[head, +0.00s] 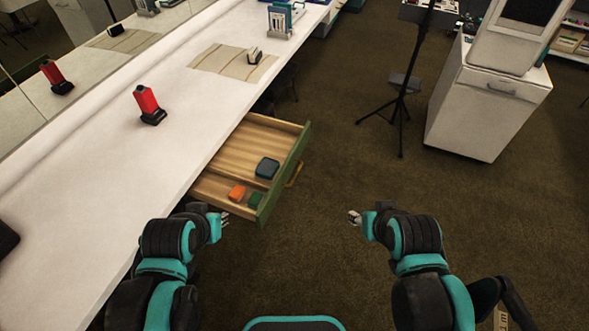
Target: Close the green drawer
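The green drawer (283,172) is pulled out from under the long white counter, with its green front facing right and a brass-coloured handle (296,174) on it. Inside it lie a dark teal box (267,168), an orange block (237,193) and a small green block (256,199). My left gripper (225,218) is just in front of the drawer's near corner; I cannot tell whether it touches, and its fingers are too small to read. My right gripper (353,217) is over the floor, to the right of the drawer and apart from it; its finger opening is unclear.
The white counter (190,75) runs along the left, with a red device (149,105) and a striped mat (207,60) on it. A black tripod stand (400,100) and a white cabinet (480,110) stand at the back right. Carpet right of the drawer is clear.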

